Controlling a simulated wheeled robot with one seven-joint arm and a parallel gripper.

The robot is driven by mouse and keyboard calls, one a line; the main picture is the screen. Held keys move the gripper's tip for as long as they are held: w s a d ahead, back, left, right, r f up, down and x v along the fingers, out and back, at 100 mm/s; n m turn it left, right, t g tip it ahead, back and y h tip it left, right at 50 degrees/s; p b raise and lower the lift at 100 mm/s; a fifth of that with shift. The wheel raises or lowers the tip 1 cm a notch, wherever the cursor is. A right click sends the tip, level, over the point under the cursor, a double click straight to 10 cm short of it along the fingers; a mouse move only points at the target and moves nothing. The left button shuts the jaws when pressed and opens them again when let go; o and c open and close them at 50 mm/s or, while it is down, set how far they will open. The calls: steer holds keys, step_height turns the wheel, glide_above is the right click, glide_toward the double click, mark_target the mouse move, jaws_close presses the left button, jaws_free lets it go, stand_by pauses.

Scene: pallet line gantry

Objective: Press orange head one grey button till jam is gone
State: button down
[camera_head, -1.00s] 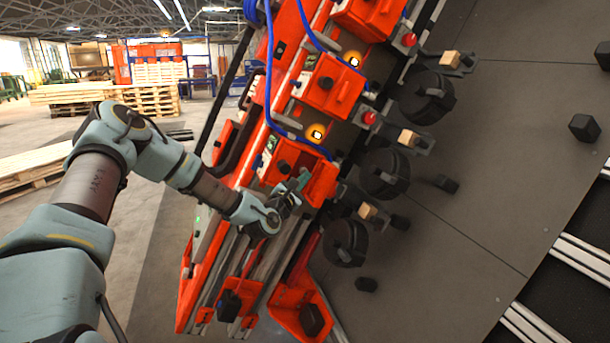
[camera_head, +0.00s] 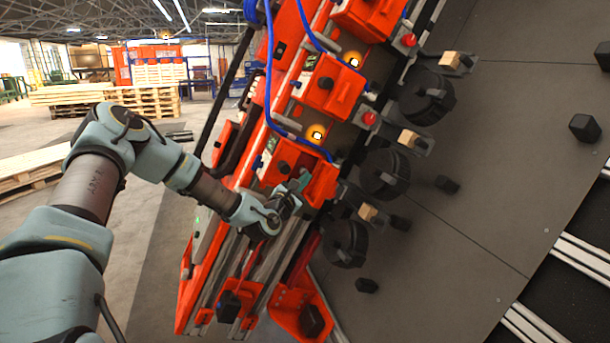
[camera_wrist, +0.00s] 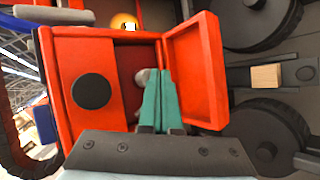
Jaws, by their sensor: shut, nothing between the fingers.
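The nearest orange head (camera_head: 320,183) is on the gantry, with its flap standing open; it fills much of the wrist view (camera_wrist: 103,46). My gripper (camera_wrist: 160,80) is shut and empty, its teal fingers reaching into the open front of this head. A small grey button (camera_wrist: 147,76) shows right at the fingertips, partly covered by them; I cannot tell whether they touch it. In the head view my gripper (camera_head: 300,182) is at the same head. No jammed piece can be made out inside.
Lit amber lamps (camera_head: 316,133) and more orange heads (camera_head: 331,84) sit further up the gantry. Black wheels (camera_head: 384,174) and wooden blocks (camera_head: 367,212) line its right side. A blue hose (camera_head: 268,80) runs along it. Stacked pallets (camera_head: 152,100) stand far back left.

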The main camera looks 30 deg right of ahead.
steer(key=shift+s, duration=0.45)
steer(key=shift+s, duration=0.1)
steer(key=shift+s+a, duration=0.2)
steer(key=shift+s, duration=1)
steer(key=shift+s+a, duration=0.15)
steer(key=shift+s, duration=1.05)
steer(key=s+a+f+m+g+y, duration=0.1)
steer(key=a+f+m+g+y, duration=0.15)
steer(key=a+m, duration=0.35)
steer(key=s+a+f+m+g+y, duration=0.15)
steer(key=a+m+y, duration=0.25)
steer(key=a, duration=0.5)
steer(key=a+f+m+g+y, duration=0.2)
steer(key=a+f+m+y, duration=0.1)
steer(key=a+m, duration=0.3)
steer(key=s+a+r+m+g+y, duration=0.1)
steer(key=s+a+r+g+y, duration=0.1)
steer(key=s+a, duration=0.5)
steer(key=s+a+r+m+g+y, duration=0.2)
steer(key=s+a+r, duration=0.3)
steer(key=a, duration=1)
steer(key=s+y, duration=0.1)
steer(key=s, duration=0.2)
steer(key=shift+a+y, duration=0.2)
steer(key=shift+y, duration=0.15)
